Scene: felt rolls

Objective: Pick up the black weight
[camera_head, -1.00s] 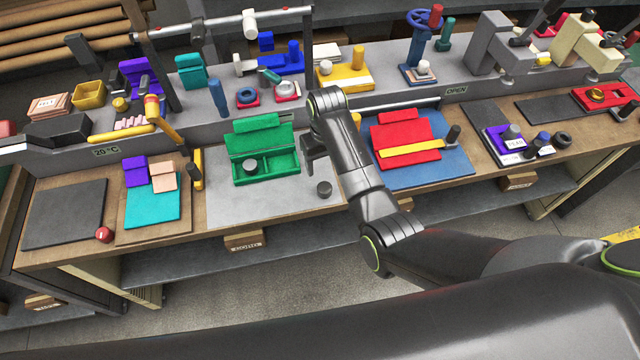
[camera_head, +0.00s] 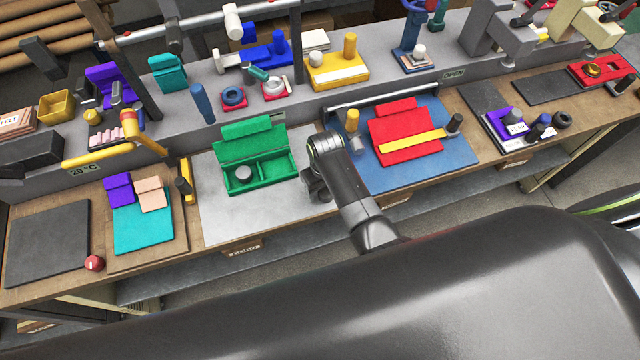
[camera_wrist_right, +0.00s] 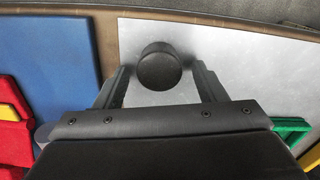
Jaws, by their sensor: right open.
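The black weight (camera_wrist_right: 159,64) is a short dark cylinder on the grey mat, seen in the right wrist view between the two fingers of my right gripper (camera_wrist_right: 160,78). The fingers are apart, one on each side of it, with a visible gap to the left finger; contact on the right side is hard to tell. In the head view my right gripper (camera_head: 316,186) is low over the right part of the grey mat (camera_head: 225,211) and hides the weight. My left gripper is not in view.
A green box (camera_head: 255,160) with a grey cylinder (camera_head: 243,174) inside stands left of my right gripper. The mat's front left part is clear.

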